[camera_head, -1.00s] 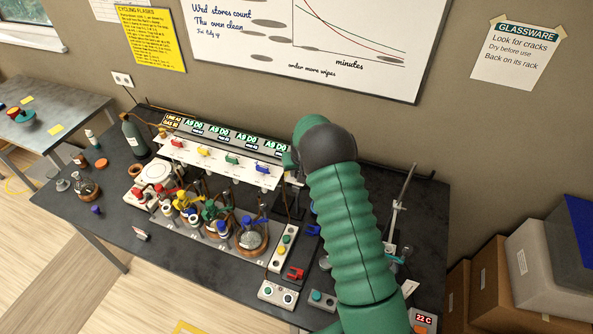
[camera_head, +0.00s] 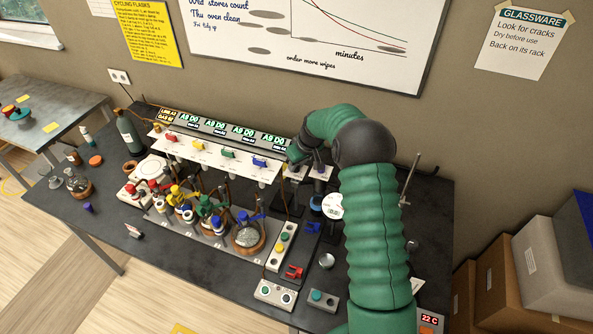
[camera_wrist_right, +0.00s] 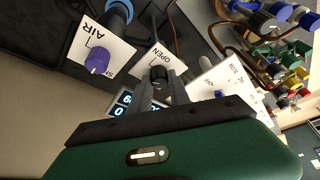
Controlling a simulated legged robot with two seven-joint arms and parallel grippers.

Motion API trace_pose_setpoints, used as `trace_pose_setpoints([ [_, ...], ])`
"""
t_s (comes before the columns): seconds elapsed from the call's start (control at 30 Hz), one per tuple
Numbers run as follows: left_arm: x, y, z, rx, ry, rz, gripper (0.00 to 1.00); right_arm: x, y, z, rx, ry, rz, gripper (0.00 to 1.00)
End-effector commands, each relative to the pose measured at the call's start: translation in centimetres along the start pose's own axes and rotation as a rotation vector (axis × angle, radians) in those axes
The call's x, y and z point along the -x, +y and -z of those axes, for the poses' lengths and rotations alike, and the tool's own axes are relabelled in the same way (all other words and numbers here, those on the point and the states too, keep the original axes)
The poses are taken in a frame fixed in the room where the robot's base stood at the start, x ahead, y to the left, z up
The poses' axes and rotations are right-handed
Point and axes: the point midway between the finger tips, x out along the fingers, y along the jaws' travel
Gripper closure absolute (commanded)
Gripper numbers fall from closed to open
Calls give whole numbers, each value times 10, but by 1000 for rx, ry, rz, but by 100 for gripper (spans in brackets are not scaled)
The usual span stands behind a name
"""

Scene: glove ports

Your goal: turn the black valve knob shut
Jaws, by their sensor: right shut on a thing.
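The black valve knob (camera_wrist_right: 159,74) sits on a white plate (camera_wrist_right: 150,56) marked OPEN in the right wrist view. My right gripper (camera_wrist_right: 160,82) is shut on it, with the fingertips closed around its sides. The fingers cover part of the knob and some of the plate. In the head view my right gripper (camera_head: 297,157) is at the right end of the valve panel; the knob is hard to make out there behind it. My left gripper is not in view.
A purple knob (camera_wrist_right: 97,60) on a plate marked AIR is close beside the black one. The white panel with coloured valves (camera_head: 213,155) runs to the left, with flasks (camera_head: 249,232) below. A round white gauge (camera_head: 332,206) stands close to my right arm.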

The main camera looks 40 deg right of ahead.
Motion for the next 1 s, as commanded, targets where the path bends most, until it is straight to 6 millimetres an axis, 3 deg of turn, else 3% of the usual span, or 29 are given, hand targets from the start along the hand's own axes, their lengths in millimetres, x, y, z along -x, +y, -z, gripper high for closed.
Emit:
trace_pose_setpoints([
  [0.1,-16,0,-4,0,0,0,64,-4,4,-1,97,5,37,100],
  [0.43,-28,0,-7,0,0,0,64,-1,4,1,387,4,159,100],
  [1.0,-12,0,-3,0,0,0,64,2,6,4,873,3,358,100],
])
